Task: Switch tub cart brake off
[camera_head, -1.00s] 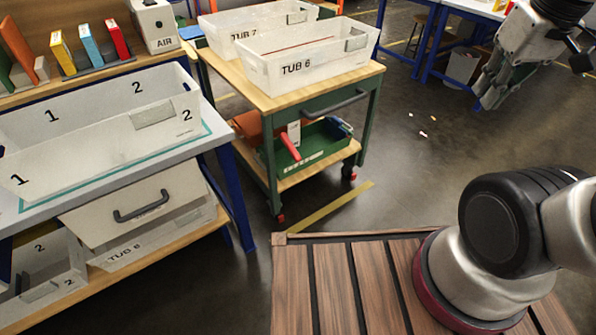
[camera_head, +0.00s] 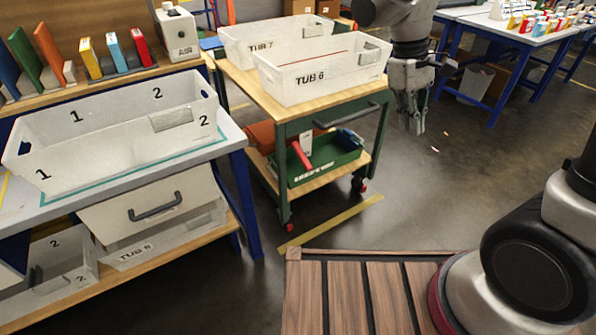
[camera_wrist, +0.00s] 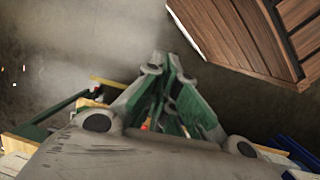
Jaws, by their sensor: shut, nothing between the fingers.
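The tub cart (camera_head: 330,124) has a green frame, a wooden top and a lower wooden shelf. TUB 6 (camera_head: 300,88) and TUB 7 (camera_head: 240,48) stand on its top. Small red parts show at its casters, one at the front left wheel (camera_head: 288,227) and one at the right wheel (camera_head: 362,187). I cannot tell which is the brake or how it is set. My gripper (camera_head: 414,130) hangs pointing down, shut and empty, right of the cart handle (camera_head: 347,115) and above the floor. In the wrist view my gripper (camera_wrist: 165,62) has its fingers together.
A grey table (camera_head: 225,142) with a large white tub (camera_head: 100,150) stands at left. A wooden slatted deck (camera_head: 345,295) lies in front. A blue-legged table (camera_head: 490,60) stands at the back right. Open floor (camera_head: 440,190) lies right of the cart.

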